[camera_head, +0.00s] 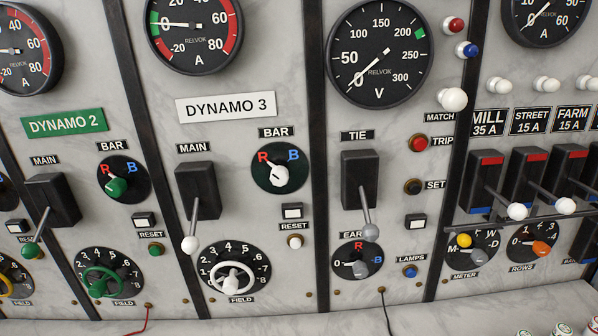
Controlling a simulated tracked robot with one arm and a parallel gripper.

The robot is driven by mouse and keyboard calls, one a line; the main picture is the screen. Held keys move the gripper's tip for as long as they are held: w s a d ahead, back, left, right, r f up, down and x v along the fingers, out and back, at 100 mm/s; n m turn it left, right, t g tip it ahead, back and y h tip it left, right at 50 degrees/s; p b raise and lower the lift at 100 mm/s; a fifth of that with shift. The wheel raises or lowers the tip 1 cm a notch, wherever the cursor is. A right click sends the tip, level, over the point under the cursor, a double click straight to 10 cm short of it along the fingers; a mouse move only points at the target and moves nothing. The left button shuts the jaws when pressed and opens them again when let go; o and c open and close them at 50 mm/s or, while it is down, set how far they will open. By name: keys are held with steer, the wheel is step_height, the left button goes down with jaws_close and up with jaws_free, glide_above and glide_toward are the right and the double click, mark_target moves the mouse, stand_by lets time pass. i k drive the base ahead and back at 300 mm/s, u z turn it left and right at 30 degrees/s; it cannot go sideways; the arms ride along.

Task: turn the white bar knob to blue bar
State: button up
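The white bar knob (279,177) sits on a round black dial (295,183) under the BAR label on the DYNAMO 3 panel. The dial carries a red R at upper left and a blue B (293,155) at upper right. The knob's narrow end appears to point up and left toward the red R. My gripper is not in view, so its state does not show. Nothing covers the knob or its dial.
The white MAIN lever (190,244) hangs left of the knob; the grey TIE lever (371,232) juts out at right. Below are a white RESET button (295,241) and white FIELD handwheel (233,278). A similar green bar knob (116,186) is on DYNAMO 2. A pale ledge runs along the bottom.

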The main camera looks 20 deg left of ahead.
mark_target(279, 174)
steer(key=i, duration=0.85)
steer(key=u, duration=0.05)
